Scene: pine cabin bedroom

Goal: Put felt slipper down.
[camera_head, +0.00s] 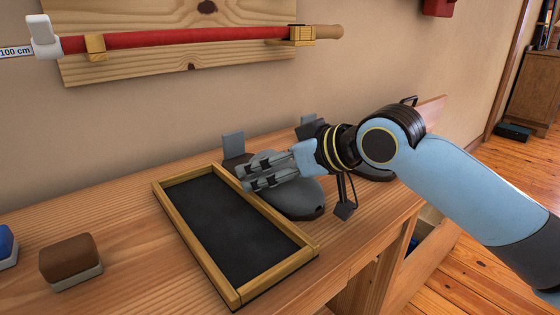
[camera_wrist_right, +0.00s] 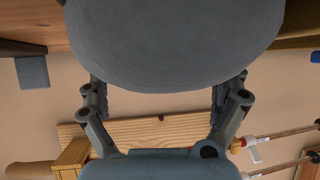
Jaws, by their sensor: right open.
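The grey felt slipper (camera_head: 298,200) is at the wooden bench top, along the right side of a wood-framed tray (camera_head: 275,216) with a dark, empty floor. My right gripper (camera_head: 243,176) is above the slipper with its fingers pointing left, and partly hides it. In the right wrist view the slipper (camera_wrist_right: 172,40) fills the top middle, and the spread fingers of my right gripper (camera_wrist_right: 160,98) show on either side of its lower edge. I cannot tell whether the fingers touch it. My left gripper is not in view.
A brown brush-like block (camera_head: 70,260) and a blue item (camera_head: 6,246) stand on the bench at the left. Grey upright plates (camera_head: 233,146) stand behind the slipper. A red-shafted tool (camera_head: 190,38) hangs on a wall board. The bench between block and tray is clear.

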